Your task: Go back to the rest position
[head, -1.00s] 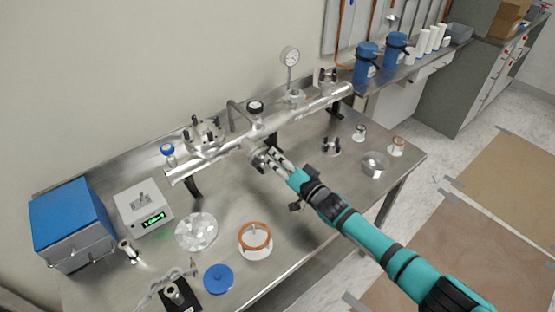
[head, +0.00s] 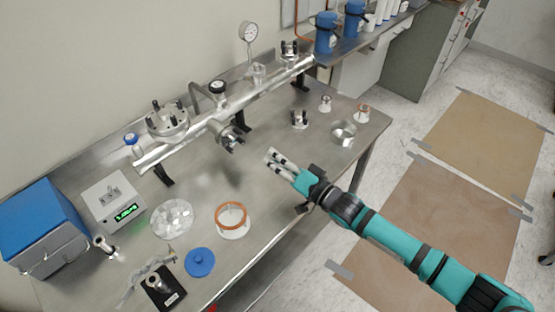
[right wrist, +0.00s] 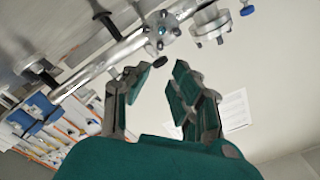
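My right gripper (head: 271,159) is over the steel table, in front of and to the right of a clamped port fitting (head: 230,138) on the metal vacuum manifold (head: 272,90). It is apart from the fitting, with a visible gap. In the right wrist view my right gripper (right wrist: 165,70) has its two fingers apart and nothing between them. The manifold (right wrist: 112,52) and a dark knob show beyond the fingers there. My left gripper is in neither view.
On the table (head: 275,205) are a blue-topped box (head: 42,222), a grey readout unit (head: 114,200), a bag of clear parts (head: 173,218), an orange-ringed part (head: 232,220), a blue disc (head: 200,262) and a metal ring (head: 343,133).

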